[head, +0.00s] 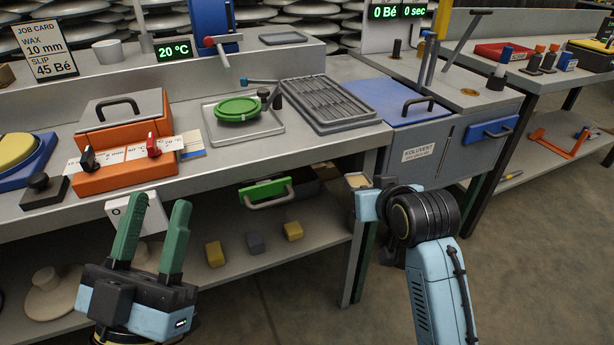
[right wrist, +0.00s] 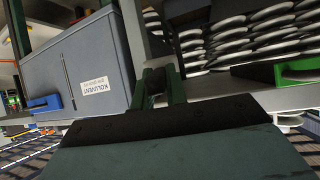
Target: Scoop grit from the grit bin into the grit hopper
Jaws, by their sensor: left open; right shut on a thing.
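My left gripper (head: 156,206) is open and empty in the head view, its two green fingers raised in front of the bench's front edge. My right gripper (right wrist: 163,80) is shut on a dark thing, probably a handle, seen between its green fingers in the right wrist view. In the head view, a small beige-topped thing (head: 357,180) shows just beyond the right wrist; I cannot tell whether it is a scoop with grit. I cannot clearly identify the grit bin or hopper.
A grey cabinet labelled Koluvent (head: 425,145), with a blue lid, stands beyond my right arm. The bench carries an orange box (head: 125,140), a green dish (head: 238,109) and a grey ribbed tray (head: 328,105).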

